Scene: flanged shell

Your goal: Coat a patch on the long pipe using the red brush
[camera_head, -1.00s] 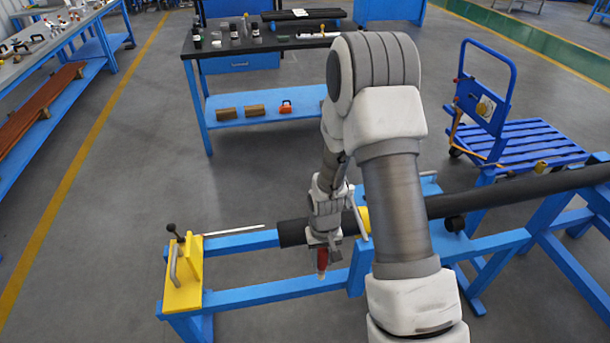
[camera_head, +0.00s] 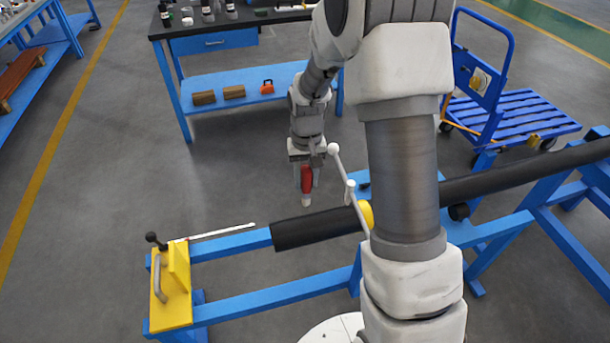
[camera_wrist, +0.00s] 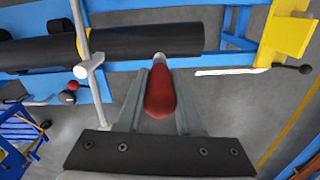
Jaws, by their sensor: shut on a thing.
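The long black pipe (camera_head: 318,229) lies on a blue frame and shows a bare end section left of a yellow collar (camera_head: 365,214). It also crosses the upper part of the wrist view (camera_wrist: 150,40). My gripper (camera_head: 306,185) is shut on the red brush (camera_head: 307,179), whose pale tip points down. In the wrist view the red brush (camera_wrist: 160,95) sits between both fingers, its tip toward the pipe. In the head view the brush is just behind the pipe, near its left end. I cannot tell whether the tip touches the pipe.
A pale rod with a round knob (camera_head: 347,180) rises near the collar, close to my gripper. A yellow clamp block (camera_head: 172,285) stands on the blue frame (camera_head: 240,242) at left. A workbench (camera_head: 210,75) is behind, a blue cart (camera_head: 520,120) at right.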

